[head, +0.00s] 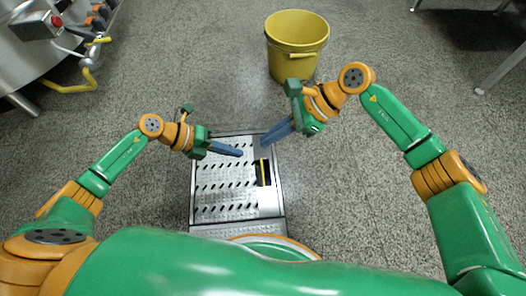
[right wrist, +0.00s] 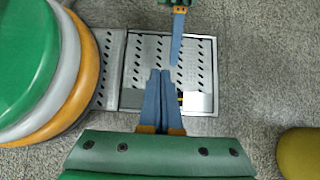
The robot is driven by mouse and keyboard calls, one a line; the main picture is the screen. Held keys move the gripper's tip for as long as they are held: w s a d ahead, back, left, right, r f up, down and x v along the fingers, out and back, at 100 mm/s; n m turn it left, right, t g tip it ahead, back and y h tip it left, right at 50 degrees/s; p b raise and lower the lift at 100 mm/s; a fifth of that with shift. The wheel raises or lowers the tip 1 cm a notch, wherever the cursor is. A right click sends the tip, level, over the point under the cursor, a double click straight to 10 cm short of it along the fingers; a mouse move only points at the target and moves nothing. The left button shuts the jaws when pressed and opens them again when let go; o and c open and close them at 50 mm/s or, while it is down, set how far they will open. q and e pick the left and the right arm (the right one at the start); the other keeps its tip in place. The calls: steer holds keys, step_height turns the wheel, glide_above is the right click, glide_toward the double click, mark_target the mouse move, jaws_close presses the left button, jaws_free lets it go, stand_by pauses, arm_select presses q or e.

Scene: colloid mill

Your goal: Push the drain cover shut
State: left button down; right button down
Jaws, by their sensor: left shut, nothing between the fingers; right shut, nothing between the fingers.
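The drain is a square metal frame (head: 283,205) in the floor, with a perforated metal plate (head: 222,180) in it; the plate also shows in the right wrist view (right wrist: 192,65). Along the plate's right side in the head view, a dark opening (head: 260,180) with a yellow strip lies between plain grey metal sections. I cannot tell which piece is the movable cover. My left gripper (head: 240,153) is shut and empty, above the plate's upper right part. My right gripper (head: 266,142) is shut and empty near the drain's upper right corner; its fingers (right wrist: 160,74) partly hide the drain in the wrist view.
A yellow bucket (head: 296,50) stands on the floor beyond the drain. A steel machine (head: 30,45) with a yellow hose is at the upper left. Metal legs (head: 503,70) stand at the upper right. The speckled floor around the drain is otherwise clear.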

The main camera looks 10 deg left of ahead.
steer(key=w+d+f+h, duration=0.3)
steer(key=d+f, duration=0.1)
steer(key=d, duration=0.1)
steer(key=s+a+f, duration=0.2)
steer(key=a+f, duration=0.3)
steer(key=a, duration=0.1)
steer(key=shift+s+a+t+y, duration=0.25)
steer(key=shift+a+t+y, duration=0.05)
steer(key=shift+a+t, duration=0.1)
steer(key=shift+d, duration=0.1)
stand_by(0.9)
arm_select(q)
steer(key=c, duration=1.2)
jaws_free()
steer(key=shift+c, duration=0.2)
